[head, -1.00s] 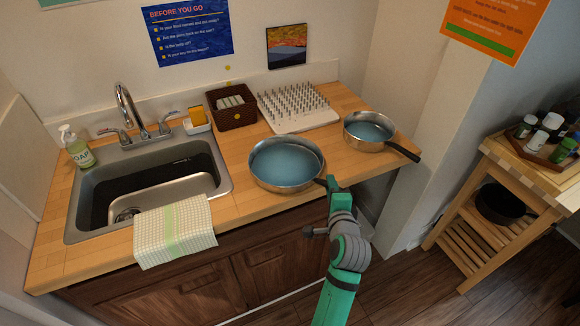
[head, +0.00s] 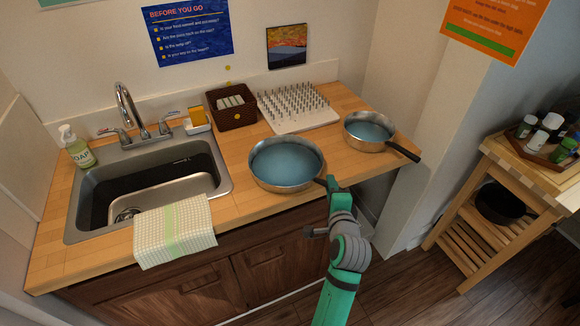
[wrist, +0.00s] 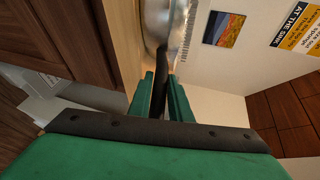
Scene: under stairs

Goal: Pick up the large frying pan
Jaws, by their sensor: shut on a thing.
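The large frying pan (head: 286,163) is silver with a blue-grey inside and sits on the wooden counter, right of the sink. Its dark handle points to the lower right, toward the front edge. My gripper (head: 328,184) is at that handle, at the counter's front edge. In the wrist view, the two green fingers of my gripper (wrist: 160,98) are shut on the dark handle, and part of the pan's silver side (wrist: 157,22) shows beyond. In the head view my gripper hides most of the handle.
A smaller pan (head: 368,132) stands to the right, its handle past the counter edge. A white pegged rack (head: 297,122) and a brown basket (head: 231,117) are behind. The sink (head: 222,185) with a draped towel (head: 175,232) is left. A wooden cart (head: 475,240) stands at right.

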